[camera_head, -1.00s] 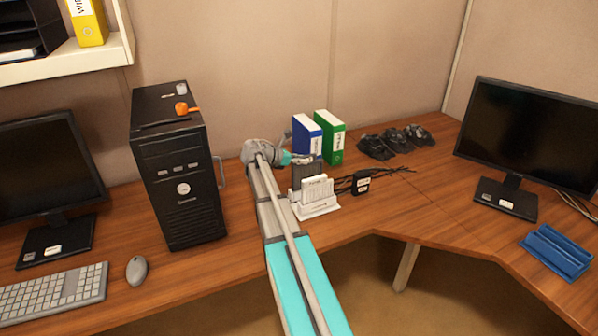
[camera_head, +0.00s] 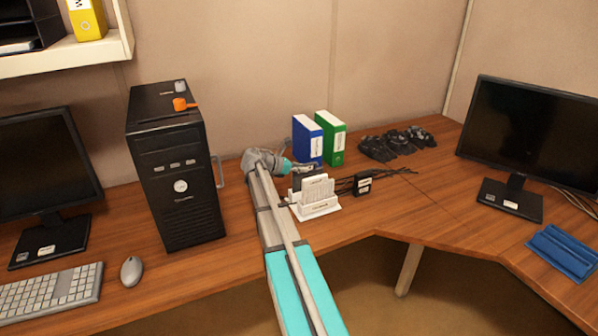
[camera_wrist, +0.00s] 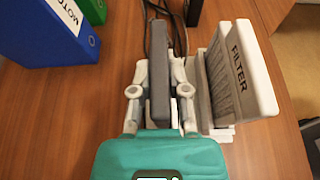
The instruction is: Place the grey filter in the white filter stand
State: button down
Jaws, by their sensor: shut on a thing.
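The dark grey filter (camera_wrist: 159,75) is upright between the two fingers of my gripper (camera_wrist: 161,92), which is shut on it. In the head view my gripper (camera_head: 303,168) is just behind the white filter stand (camera_head: 318,209), and the grey filter is mostly hidden there. The stand holds upright filters, including a white one (camera_head: 314,188) with lettering. In the wrist view the white filter (camera_wrist: 254,68) and a grey ribbed filter (camera_wrist: 217,75) stand right of the held filter. Whether the held filter touches the stand (camera_wrist: 224,133) is not clear.
A blue binder (camera_head: 307,139) and a green binder (camera_head: 331,137) stand behind my gripper. A black adapter (camera_head: 361,185) with cables lies right of the stand. A black computer tower (camera_head: 178,180) stands to the left.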

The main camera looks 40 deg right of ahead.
jog(key=shift+f, duration=0.15)
jog(key=c, duration=0.6)
grip_release()
jog(key=shift+a+r, duration=0.15)
jog(key=shift+r, duration=0.15)
jog(key=shift+p+v, duration=1.4)
jog(key=shift+v, duration=2.2)
